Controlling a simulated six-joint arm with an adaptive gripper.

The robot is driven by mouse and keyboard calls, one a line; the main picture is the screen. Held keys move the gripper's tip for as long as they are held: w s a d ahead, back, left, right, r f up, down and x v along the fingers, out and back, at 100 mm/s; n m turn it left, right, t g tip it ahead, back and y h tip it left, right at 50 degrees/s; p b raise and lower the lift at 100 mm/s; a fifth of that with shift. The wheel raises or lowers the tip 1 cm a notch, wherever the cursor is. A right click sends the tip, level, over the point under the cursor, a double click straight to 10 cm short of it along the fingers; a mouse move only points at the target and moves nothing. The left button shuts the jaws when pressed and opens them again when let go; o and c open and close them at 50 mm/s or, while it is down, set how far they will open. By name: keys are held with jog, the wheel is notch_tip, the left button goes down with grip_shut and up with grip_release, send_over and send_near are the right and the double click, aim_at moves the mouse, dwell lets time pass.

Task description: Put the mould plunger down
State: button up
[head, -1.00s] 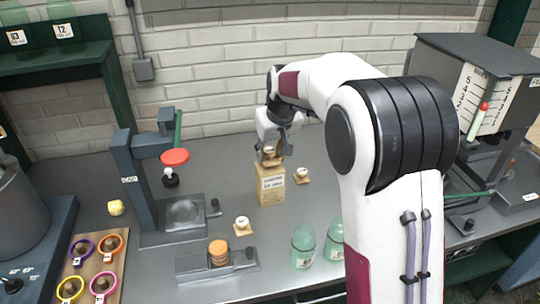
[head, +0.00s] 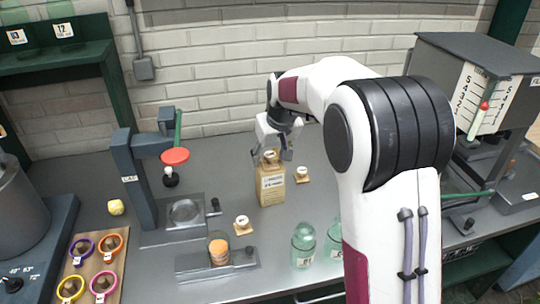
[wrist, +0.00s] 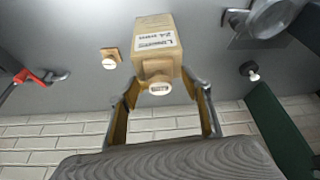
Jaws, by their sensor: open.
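A small wooden piece with a white labelled cap (head: 270,156), which looks like a mould plunger, stands upright on top of a tan labelled box (head: 271,186). My gripper (head: 271,155) is open around it, with a finger on each side. In the wrist view the cap (wrist: 159,88) lies between the spread fingers (wrist: 165,92), with visible gaps on both sides. The box (wrist: 154,38) is beyond it. Similar capped wooden pieces stand on the bench, one right of the box (head: 302,174) and one in front of it (head: 243,225).
A press with a red disc (head: 175,156) stands left of the box. Green glass jars (head: 303,245) and a grey fixture holding an orange-topped cup (head: 218,252) are in front. A board with coloured rings (head: 93,268) lies front left. The brick wall is close behind.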

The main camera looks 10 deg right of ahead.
jog(key=shift+r, duration=0.15)
jog(key=v, duration=1.2)
jog(key=shift+s, duration=0.1)
dwell(0.6)
jog(key=s+r, duration=0.3)
jog(key=s, duration=1.4)
jog(key=s+f+m, duration=0.1)
jog(key=s+f, duration=0.2)
jog(key=s, duration=0.6)
jog(key=s+f, duration=0.4)
jog(key=s, duration=0.5)
jog(key=shift+s+f+m+t+h, duration=0.25)
jog(key=shift+s+m+t+h, duration=0.05)
jog(key=shift+m+t, duration=0.1)
